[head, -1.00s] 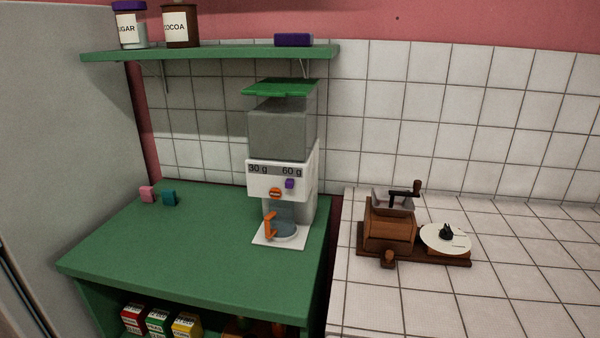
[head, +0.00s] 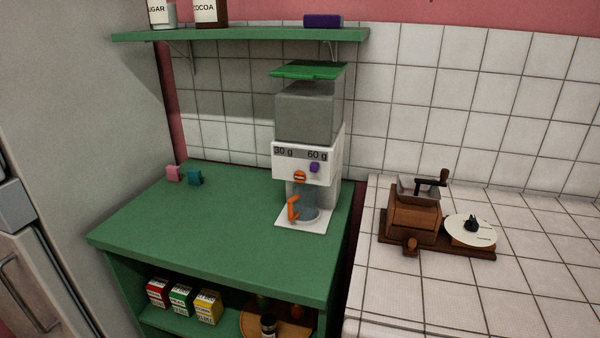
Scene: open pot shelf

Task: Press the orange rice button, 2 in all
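The rice dispenser (head: 308,120) stands upright on the green shelf unit's top, towards its back right. It has a green lid, a clear grey hopper and a white front marked 30 g and 60 g. The round orange button (head: 300,176) is on the white front, under the 30 g side. A purple button (head: 314,167) is to its right, under 60 g. A clear cup with an orange handle (head: 293,208) stands on the dispenser's white base below the buttons. I cannot make out rice in it. Neither of my grippers is in view.
The green top (head: 200,230) is clear in front of the dispenser. A wooden grinder (head: 413,215) stands on the white tiled counter at right. A green wall shelf (head: 240,35) hangs above.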

